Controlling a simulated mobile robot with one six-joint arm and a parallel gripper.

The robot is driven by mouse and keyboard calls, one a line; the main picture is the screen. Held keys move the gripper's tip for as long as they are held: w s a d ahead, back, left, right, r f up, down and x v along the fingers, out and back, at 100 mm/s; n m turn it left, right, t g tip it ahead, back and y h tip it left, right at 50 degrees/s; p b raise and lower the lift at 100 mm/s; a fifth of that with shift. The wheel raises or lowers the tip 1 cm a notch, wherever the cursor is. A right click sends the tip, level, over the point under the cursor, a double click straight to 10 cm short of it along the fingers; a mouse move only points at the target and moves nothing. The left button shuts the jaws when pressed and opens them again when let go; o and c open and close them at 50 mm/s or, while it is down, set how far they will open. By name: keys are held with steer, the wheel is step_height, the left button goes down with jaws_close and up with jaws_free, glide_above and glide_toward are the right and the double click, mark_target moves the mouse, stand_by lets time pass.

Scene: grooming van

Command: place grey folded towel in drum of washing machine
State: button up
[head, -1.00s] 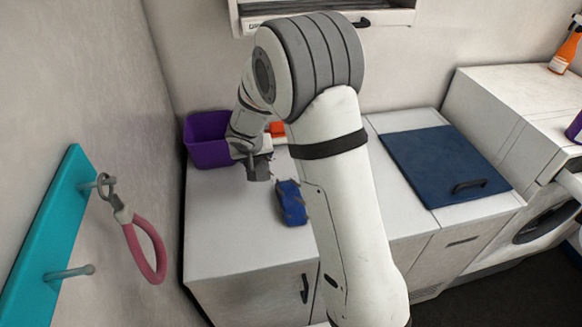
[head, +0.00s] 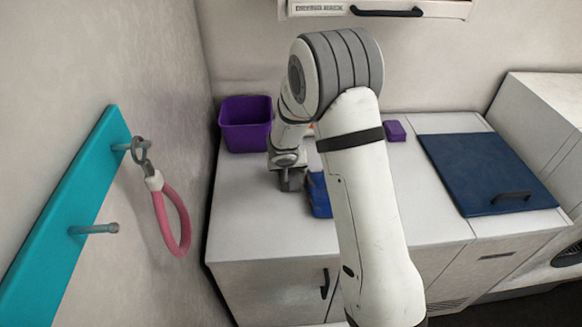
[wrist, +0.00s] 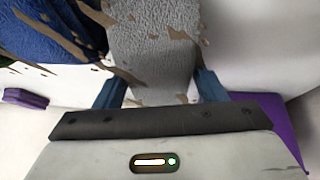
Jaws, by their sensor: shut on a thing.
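The grey folded towel (wrist: 155,60), with brown dirt patches, lies between the two fingers of my gripper (wrist: 158,90) in the wrist view. My gripper is shut on it. In the head view my gripper (head: 289,183) is low over the white counter, just left of a blue towel; I cannot make out the grey towel clearly there. The washing machine (head: 568,250) shows only in part at the right edge of the head view. Its drum opening is mostly cut off by the frame.
The blue towel (head: 318,195) lies beside my gripper, partly behind my arm. A purple bin (head: 245,140) stands at the counter's back left. A purple block (head: 395,131) and a dark blue panel with a handle (head: 470,170) are to the right. A pink loop (head: 170,215) hangs at left.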

steer(key=shift+f, duration=0.1)
steer(key=o, duration=1.1)
